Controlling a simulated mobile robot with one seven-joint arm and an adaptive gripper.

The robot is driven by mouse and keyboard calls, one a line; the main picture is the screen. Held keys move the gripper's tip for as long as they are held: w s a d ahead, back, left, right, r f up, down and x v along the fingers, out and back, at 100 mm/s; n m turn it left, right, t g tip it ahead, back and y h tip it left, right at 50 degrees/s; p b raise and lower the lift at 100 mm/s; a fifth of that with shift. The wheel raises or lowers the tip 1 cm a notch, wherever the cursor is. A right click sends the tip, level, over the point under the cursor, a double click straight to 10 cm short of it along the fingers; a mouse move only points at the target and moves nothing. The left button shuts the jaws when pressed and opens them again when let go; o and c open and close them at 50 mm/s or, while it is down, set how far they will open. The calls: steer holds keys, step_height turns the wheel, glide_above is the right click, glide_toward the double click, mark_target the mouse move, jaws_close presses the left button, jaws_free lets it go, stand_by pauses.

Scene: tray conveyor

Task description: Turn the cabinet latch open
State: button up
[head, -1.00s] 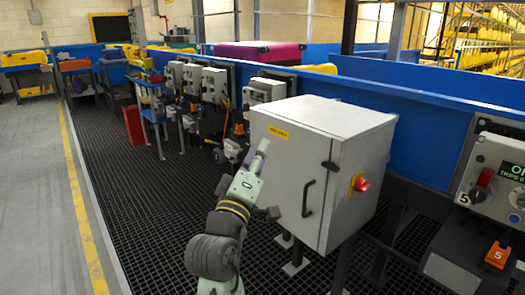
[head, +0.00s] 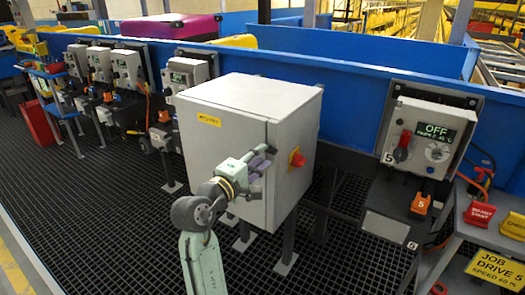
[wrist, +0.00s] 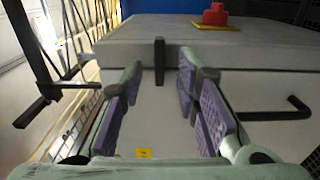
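The grey cabinet (head: 225,100) stands on legs, with its door shut. Its black latch (wrist: 159,62) is a short bar at the door's edge, upright in the wrist view. My gripper (wrist: 161,75) is open, one purple-padded finger on each side of the latch, with gaps visible between. In the head view my gripper (head: 260,160) is at the upper door beside the latch edge and covers much of it. The black door handle (wrist: 275,112) shows at the right in the wrist view; in the head view it is hidden behind my gripper.
A red knob on a yellow plate (wrist: 215,15) sits on the cabinet side near the latch; it also shows in the head view (head: 297,157). A control box (head: 430,137) reading OFF stands at the right. Blue conveyor walls run behind. Dark grating floor lies open at left.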

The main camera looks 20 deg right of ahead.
mark_target(268, 150)
steer(key=shift+x, duration=1.25)
steer(key=shift+a, duration=0.1)
steer(key=shift+c, duration=0.5)
jaws_close()
